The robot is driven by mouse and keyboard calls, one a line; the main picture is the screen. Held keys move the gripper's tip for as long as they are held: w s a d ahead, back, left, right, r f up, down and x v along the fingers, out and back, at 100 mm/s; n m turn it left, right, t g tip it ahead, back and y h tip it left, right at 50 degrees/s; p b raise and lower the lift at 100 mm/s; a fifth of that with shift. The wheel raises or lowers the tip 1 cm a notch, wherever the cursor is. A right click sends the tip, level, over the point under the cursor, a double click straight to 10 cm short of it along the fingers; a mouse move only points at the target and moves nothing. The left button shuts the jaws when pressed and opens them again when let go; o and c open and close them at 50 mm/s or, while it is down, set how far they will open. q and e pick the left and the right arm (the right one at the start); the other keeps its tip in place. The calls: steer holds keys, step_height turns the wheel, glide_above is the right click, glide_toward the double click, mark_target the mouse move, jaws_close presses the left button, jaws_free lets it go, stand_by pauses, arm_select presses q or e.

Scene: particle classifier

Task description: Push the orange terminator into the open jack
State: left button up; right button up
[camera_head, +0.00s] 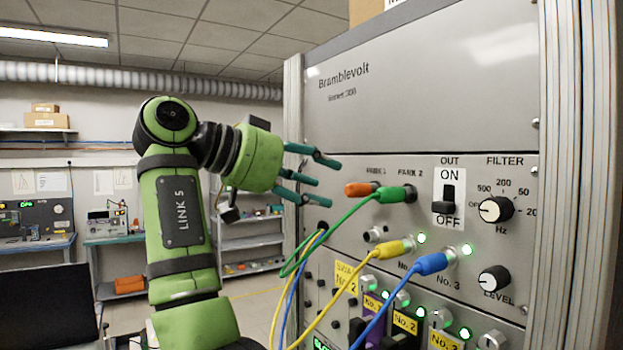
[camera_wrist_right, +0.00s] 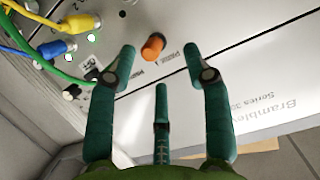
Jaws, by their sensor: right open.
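The orange terminator (camera_head: 360,189) sits in the parking row of the panel, beside a green plug (camera_head: 392,194). An open jack (camera_head: 376,235) lies below it, left of the yellow plug (camera_head: 392,248). My right gripper (camera_head: 327,181) is open and empty, its three teal fingers pointing toward the terminator with a gap left. In the right wrist view the terminator (camera_wrist_right: 153,46) shows beyond and between the fingers (camera_wrist_right: 160,66), apart from them. The open jack is hard to make out there. My left gripper is not in view.
A blue plug (camera_head: 431,263) is at No. 3. Green, yellow and blue cables hang in front of the panel, below the gripper. An ON/OFF switch (camera_head: 448,199) and knobs (camera_head: 496,209) are to the right.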

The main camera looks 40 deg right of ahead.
mark_target(347, 190)
steer(key=s+d+p, duration=0.1)
steer(key=s+d, duration=0.1)
steer(key=shift+s+d+f, duration=0.15)
steer(key=shift+s+d, duration=0.15)
steer(key=shift+d, duration=0.1)
steer(key=shift+w+d+f+p, duration=0.15)
steer(key=shift+d+f+p, duration=0.1)
steer(key=shift+d, duration=0.35)
steer(key=shift+w+d+f+p, duration=0.15)
steer(key=shift+d+f, duration=0.1)
steer(key=shift+d, duration=0.3)
steer(key=shift+d+f, duration=0.15)
steer(key=shift+d, duration=0.25)
steer(key=shift+a, duration=0.15)
steer(key=shift+s, duration=0.1)
jaws_close()
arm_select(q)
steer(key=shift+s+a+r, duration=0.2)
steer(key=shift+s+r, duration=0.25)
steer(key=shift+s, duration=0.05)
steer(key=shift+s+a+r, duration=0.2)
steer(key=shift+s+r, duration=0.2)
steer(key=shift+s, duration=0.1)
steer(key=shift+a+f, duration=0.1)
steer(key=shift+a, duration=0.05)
arm_select(e)
steer(key=shift+a, duration=0.2)
